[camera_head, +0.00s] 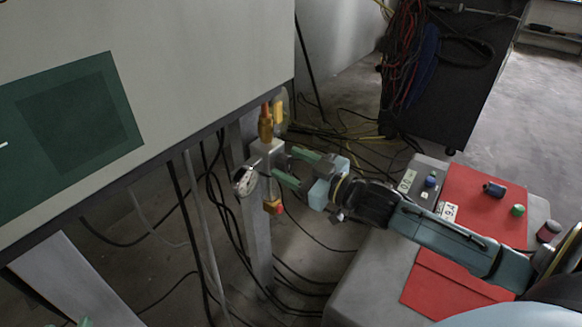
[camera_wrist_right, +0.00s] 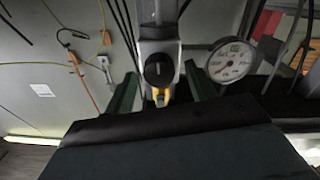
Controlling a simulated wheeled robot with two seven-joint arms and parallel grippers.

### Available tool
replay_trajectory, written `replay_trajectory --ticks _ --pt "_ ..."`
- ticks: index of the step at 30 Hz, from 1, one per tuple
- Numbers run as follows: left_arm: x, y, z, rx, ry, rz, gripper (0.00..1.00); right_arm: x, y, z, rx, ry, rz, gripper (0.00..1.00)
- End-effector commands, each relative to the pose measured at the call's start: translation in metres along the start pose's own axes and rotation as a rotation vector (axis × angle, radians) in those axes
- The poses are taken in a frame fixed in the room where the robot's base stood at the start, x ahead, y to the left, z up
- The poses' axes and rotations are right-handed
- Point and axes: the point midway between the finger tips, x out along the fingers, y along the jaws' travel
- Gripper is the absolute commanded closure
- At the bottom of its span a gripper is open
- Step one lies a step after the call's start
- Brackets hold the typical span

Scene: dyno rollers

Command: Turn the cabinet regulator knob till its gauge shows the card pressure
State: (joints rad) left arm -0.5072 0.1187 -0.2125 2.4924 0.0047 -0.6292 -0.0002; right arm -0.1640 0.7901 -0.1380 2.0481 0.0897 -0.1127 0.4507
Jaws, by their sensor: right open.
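The regulator (camera_head: 266,150) is a pale block on a post under the cabinet edge, with a brass fitting above and a red-yellow piece below. Its round gauge (camera_head: 244,179) faces away to the left; in the right wrist view the white gauge dial (camera_wrist_right: 231,62) shows, its reading too small to tell. The dark round knob (camera_wrist_right: 158,70) lies between the green fingers of my open right gripper (camera_head: 284,164), apparently not gripped. Only a green tip of my left gripper (camera_head: 85,322) shows.
The large cabinet (camera_head: 200,65) fills the upper left. Cables hang and lie on the floor around the post. A red mat (camera_head: 478,190) with several small coloured cylinders lies on a grey bench at right. A dark cart (camera_head: 450,75) stands behind.

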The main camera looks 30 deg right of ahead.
Motion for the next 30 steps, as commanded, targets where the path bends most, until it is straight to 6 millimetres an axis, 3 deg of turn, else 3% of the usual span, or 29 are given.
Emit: replay_trajectory --ticks 13,23,28,30 --pt "0.001 0.002 -0.009 -0.001 0.054 0.004 0.64 0.006 0.0 0.0 0.0 -0.001 0.0 0.45" --pt "0.001 0.002 -0.009 0.0 0.053 0.004 0.64 0.006 0.0 0.0 0.0 -0.001 -0.001 0.88" --pt "0.001 0.001 -0.008 0.0 0.037 0.003 0.64 0.006 0.0 -0.001 -0.008 0.0 -0.001 0.89" --pt "-0.001 -0.001 0.003 0.0 -0.026 -0.002 0.64 0.006 0.0 -0.001 -0.023 0.001 -0.001 0.89"
